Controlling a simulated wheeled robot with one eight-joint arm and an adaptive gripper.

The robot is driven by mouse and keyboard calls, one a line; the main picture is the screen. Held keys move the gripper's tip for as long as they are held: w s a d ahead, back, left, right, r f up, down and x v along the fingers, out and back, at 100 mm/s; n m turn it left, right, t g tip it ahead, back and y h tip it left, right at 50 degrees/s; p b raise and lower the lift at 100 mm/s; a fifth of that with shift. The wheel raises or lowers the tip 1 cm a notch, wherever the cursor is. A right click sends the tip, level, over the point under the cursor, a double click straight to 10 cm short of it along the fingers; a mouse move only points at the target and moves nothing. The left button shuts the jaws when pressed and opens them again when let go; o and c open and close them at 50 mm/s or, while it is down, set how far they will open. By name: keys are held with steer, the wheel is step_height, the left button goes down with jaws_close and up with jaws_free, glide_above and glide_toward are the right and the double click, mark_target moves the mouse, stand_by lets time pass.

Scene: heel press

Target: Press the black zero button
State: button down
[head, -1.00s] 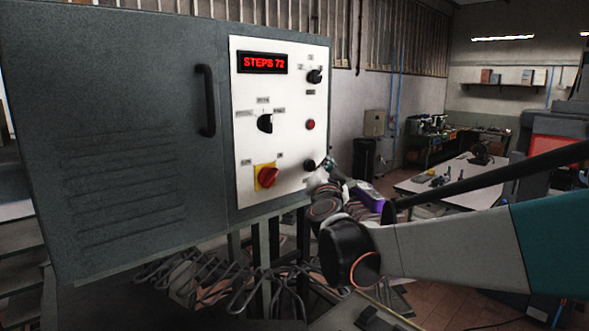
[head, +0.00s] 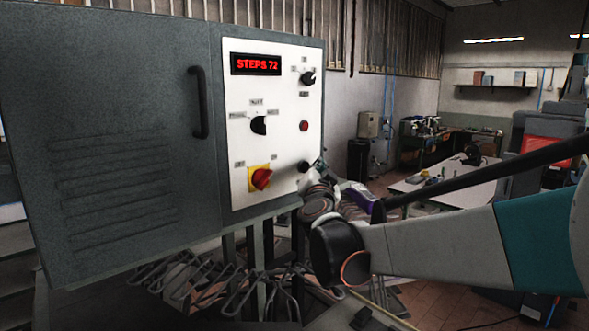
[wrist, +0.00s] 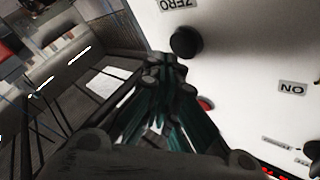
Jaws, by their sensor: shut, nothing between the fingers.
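The black zero button (head: 303,166) is a round knob low on the right side of the white panel (head: 285,200). In the wrist view, the button (wrist: 186,42) stands out from the panel beside an upside-down "ZERO" label (wrist: 180,4). My gripper (wrist: 165,62) is shut and empty, with its fingertips just beside and below the button in that picture. I cannot tell whether they touch it. In the head view, my gripper (head: 320,163) is small, dark and close to the right of the button.
A red button (head: 304,126) sits above the zero button. A red and yellow switch (head: 261,178) is to its left, and black selector knobs (head: 259,125) are higher up. A purple object (head: 360,198) shows behind my arm.

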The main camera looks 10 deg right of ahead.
steer(key=shift+w+a, duration=0.1)
steer(key=shift+w, duration=0.05)
stand_by(0.5)
steer(key=shift+w+a, duration=0.15)
steer(key=shift+w, duration=0.1)
steer(key=shift+w+a+b, duration=0.25)
steer(key=shift+w+b, duration=0.05)
steer(key=shift+w, duration=0.1)
stand_by(1.1)
steer(key=shift+s, duration=0.1)
steer(key=shift+s+d, duration=0.45)
steer(key=shift+s, duration=0.2)
steer(key=shift+d, duration=0.1)
steer(key=s+d, duration=0.1)
steer(key=s, duration=0.1)
steer(key=s+d, duration=0.1)
steer(key=s, duration=0.1)
steer(key=shift+s+d, duration=0.1)
steer(key=shift+d, duration=0.25)
stand_by(0.3)
